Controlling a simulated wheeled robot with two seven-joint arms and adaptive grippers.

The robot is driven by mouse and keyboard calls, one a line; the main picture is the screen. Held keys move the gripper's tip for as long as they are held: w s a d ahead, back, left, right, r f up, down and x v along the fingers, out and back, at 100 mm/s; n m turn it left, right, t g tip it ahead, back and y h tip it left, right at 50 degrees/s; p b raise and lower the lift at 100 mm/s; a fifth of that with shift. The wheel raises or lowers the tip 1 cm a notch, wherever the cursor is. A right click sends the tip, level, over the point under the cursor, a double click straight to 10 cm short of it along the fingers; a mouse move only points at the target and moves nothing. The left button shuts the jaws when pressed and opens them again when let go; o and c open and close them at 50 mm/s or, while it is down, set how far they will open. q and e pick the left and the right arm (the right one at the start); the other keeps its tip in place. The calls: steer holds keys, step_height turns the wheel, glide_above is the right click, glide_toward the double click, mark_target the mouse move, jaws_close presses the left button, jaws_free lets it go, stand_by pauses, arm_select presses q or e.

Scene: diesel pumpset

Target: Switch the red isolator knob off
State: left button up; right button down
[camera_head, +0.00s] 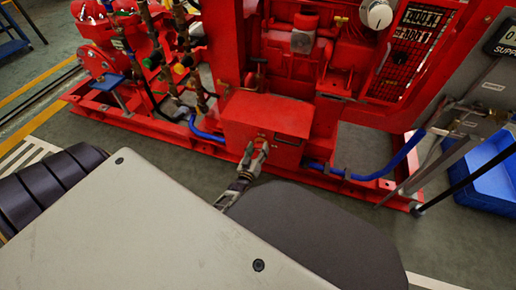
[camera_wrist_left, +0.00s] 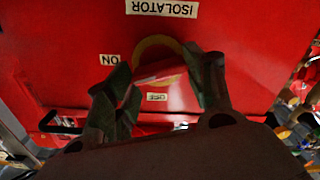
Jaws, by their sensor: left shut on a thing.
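The red isolator knob (camera_wrist_left: 160,72) shows in the left wrist view, with a yellow ring (camera_wrist_left: 155,44) behind it. It sits on the front of a red box (camera_head: 265,112) on the pumpset. In the upside-down wrist view, the ISOLATOR label (camera_wrist_left: 162,8) is at the top, the ON label (camera_wrist_left: 109,60) left of the knob and the OFF label (camera_wrist_left: 157,97) just below it. My left gripper (camera_wrist_left: 163,75) is shut on the knob, one finger on each side. In the head view the left gripper (camera_head: 258,150) is at the box front. Which label the knob points to is unclear.
Blue hoses (camera_head: 385,168) run along the red base frame (camera_head: 140,122) on both sides of the box. A blue bin (camera_head: 490,175) stands on the floor at the right. My own arm hides much of the foreground. Pipes and valves (camera_head: 180,65) stand left of the box.

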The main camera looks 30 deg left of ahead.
arm_select(q)
steer(key=n+p, duration=0.1)
steer(key=n, duration=0.1)
steer(key=shift+n, duration=0.4)
steer(key=n, duration=0.3)
steer(key=shift+a, duration=0.1)
steer(key=n, duration=0.3)
steer(key=shift+f+n+p, duration=0.15)
steer(key=shift+n+p, duration=0.15)
steer(key=shift+n, duration=0.1)
steer(key=shift+f+n, duration=0.1)
steer(key=shift+n, duration=1.9)
steer(key=shift+c, duration=0.2)
steer(key=o, duration=1)
steer(key=shift+o, duration=0.2)
steer(key=shift+s, duration=0.2)
